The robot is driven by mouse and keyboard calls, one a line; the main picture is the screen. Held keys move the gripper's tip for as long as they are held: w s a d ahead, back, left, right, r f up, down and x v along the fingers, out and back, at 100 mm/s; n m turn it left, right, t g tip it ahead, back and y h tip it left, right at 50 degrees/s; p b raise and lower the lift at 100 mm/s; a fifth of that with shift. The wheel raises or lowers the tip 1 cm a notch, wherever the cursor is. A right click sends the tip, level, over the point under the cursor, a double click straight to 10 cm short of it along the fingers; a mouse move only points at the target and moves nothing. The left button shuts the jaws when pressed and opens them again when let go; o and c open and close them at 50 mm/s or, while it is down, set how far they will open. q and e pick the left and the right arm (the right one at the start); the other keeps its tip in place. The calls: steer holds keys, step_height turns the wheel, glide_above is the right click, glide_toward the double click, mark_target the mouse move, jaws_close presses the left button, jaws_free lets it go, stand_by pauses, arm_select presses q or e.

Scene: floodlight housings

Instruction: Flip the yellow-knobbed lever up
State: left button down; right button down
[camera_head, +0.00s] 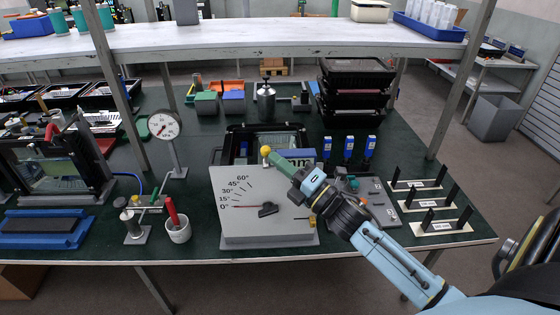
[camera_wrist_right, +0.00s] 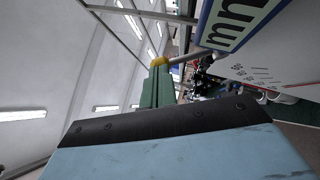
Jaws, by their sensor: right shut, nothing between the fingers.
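The yellow knob (camera_head: 265,150) shows in the head view just above the top edge of a grey panel box (camera_head: 235,215) with a degree scale. In the right wrist view the yellow knob (camera_wrist_right: 159,62) sits at the end of a thin grey lever rod (camera_wrist_right: 190,57). My right gripper (camera_head: 274,158) is shut and empty, its green fingertips at the knob. In the wrist view the green fingers (camera_wrist_right: 158,75) end right by the knob; I cannot tell if they touch it. Most of the rod is hidden in the head view. My left gripper is not in view.
Black-pegged racks (camera_head: 440,225) stand at the right.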

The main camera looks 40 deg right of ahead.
steer(key=shift+w+d+r, duration=0.15)
steer(key=shift+w+r, duration=0.1)
steer(key=shift+r, duration=0.1)
stand_by(0.3)
steer(key=w+d+r, duration=0.1)
steer(key=w+r, duration=0.1)
steer(key=shift+w+d, duration=0.4)
stand_by(0.3)
steer(key=shift+r, duration=0.2)
stand_by(0.3)
steer(key=s+d, duration=0.3)
steer(key=s, duration=1)
steer(key=shift+s+r+b, duration=0.25)
steer(key=shift+s+b, duration=0.05)
steer(key=shift+b, duration=0.1)
steer(key=shift+d, duration=0.1)
